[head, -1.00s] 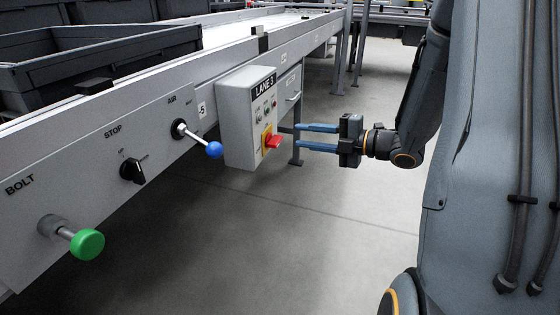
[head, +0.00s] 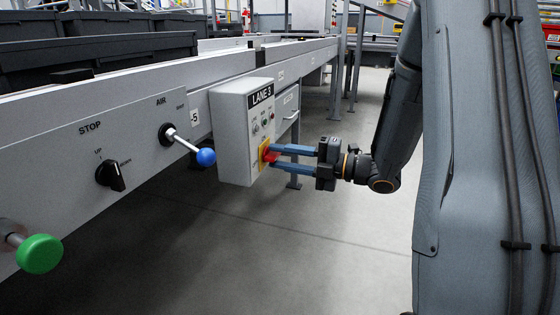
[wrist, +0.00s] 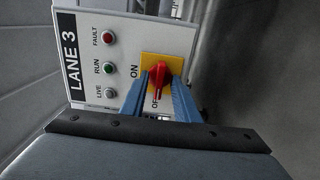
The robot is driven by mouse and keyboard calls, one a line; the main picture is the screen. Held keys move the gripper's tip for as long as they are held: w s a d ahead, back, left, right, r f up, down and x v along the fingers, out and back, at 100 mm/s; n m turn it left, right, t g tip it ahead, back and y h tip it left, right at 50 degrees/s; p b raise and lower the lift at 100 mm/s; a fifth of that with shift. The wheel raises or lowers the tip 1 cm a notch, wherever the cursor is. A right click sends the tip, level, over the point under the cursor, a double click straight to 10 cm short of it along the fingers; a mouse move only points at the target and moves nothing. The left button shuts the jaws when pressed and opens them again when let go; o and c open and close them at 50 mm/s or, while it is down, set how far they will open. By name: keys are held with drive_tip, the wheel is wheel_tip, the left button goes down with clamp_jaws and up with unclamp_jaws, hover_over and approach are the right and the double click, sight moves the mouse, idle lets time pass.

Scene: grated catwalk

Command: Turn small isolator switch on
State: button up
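The isolator switch is a red handle (wrist: 159,76) on a yellow plate (wrist: 174,62), low on the front of the grey LANE 3 box (head: 232,138). The red handle also shows in the head view (head: 270,155). In the wrist view its narrow grip points down toward the OFF label, and ON is printed at the plate's upper left. My gripper (head: 274,158) reaches in from the right with its two blue fingers apart. In the wrist view the fingers (wrist: 160,84) lie on either side of the handle; whether they touch it is unclear.
Left of the box, a blue-knobbed AIR lever (head: 206,157) juts out. A black rotary knob (head: 111,176) and a green BOLT knob (head: 39,253) sit further left on the rail. Fault, run and live lamps (wrist: 109,67) are beside the switch. Open floor lies below and right.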

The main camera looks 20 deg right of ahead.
clamp_jaws()
drive_tip(key=shift+r+m+p, duration=0.15)
drive_tip(key=shift+m+p, duration=0.25)
drive_tip(key=shift+p, duration=0.45)
drive_tip(key=m+p, duration=0.2)
drive_tip(key=p, duration=0.1)
drive_tip(key=shift+r+p, duration=0.1)
drive_tip(key=shift+p, duration=0.2)
drive_tip(key=m+p, duration=0.4)
drive_tip(key=p, duration=0.3)
drive_tip(key=m+p, duration=0.5)
drive_tip(key=p, duration=0.1)
drive_tip(key=shift+m+p, duration=0.35)
drive_tip(key=shift+m, duration=0.05)
drive_tip(key=m+p, duration=0.4)
drive_tip(key=m, duration=0.1)
drive_tip(key=shift+w, duration=0.1)
drive_tip(key=shift+m, duration=0.3)
